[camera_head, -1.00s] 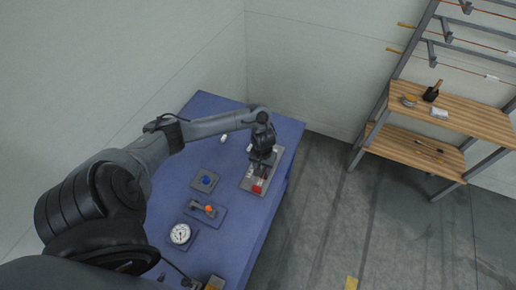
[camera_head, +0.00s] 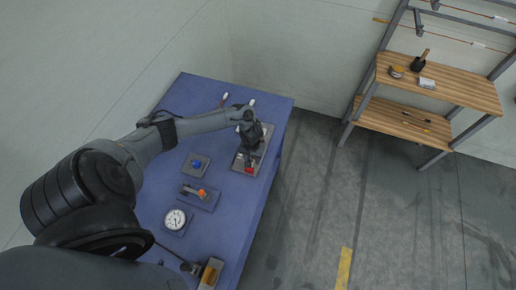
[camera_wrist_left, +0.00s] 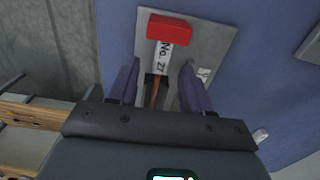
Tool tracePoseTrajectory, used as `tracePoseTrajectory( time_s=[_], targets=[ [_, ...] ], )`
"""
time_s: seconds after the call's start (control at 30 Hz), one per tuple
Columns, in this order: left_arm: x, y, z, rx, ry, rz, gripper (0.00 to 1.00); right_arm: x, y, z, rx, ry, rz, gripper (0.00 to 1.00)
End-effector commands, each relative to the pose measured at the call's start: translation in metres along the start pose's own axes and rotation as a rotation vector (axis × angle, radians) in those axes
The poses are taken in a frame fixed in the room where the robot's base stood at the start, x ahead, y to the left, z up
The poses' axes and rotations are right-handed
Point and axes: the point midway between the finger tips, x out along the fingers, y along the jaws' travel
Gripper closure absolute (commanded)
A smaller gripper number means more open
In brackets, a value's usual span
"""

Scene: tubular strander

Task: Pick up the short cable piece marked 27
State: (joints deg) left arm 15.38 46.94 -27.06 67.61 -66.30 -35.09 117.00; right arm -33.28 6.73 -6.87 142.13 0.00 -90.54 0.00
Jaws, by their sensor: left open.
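The short cable piece shows in the left wrist view with a white label (camera_wrist_left: 161,62) reading No. 27. A red block (camera_wrist_left: 169,28) is at its far end and a thin copper-brown length (camera_wrist_left: 155,92) runs back between my fingers. It lies over a grey plate (camera_wrist_left: 207,45). My left gripper (camera_wrist_left: 157,80) is open, with one finger on each side of the piece; contact cannot be told. In the head view my left gripper (camera_head: 248,158) is over the plate (camera_head: 266,137), close to the red block (camera_head: 250,170). My right gripper is not in view.
The blue table (camera_head: 225,225) also holds a blue part (camera_head: 197,163), an orange-ended part (camera_head: 201,194) and a round dial (camera_head: 175,219), left of and nearer than the plate. A wooden-shelved rack (camera_head: 440,82) stands to the right across open floor.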

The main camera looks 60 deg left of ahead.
Motion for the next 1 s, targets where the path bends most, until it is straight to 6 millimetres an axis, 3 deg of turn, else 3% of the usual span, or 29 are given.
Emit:
tracePoseTrajectory(
  time_s=[0.13,0.4,0.7,1.0],
  targets=[
    [0.0118,0.0003,0.0000,0.000,0.000,0.000,0.51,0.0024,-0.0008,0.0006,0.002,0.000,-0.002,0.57],
    [0.0129,0.0001,-0.0004,0.001,0.001,0.000,0.53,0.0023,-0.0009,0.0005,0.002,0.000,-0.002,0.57],
    [0.0127,0.0001,-0.0005,0.000,0.001,0.000,0.99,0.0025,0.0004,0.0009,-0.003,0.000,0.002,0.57],
    [0.0121,0.0001,-0.0008,0.000,0.002,0.000,1.00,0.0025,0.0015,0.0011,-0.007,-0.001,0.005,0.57]
  ],
)
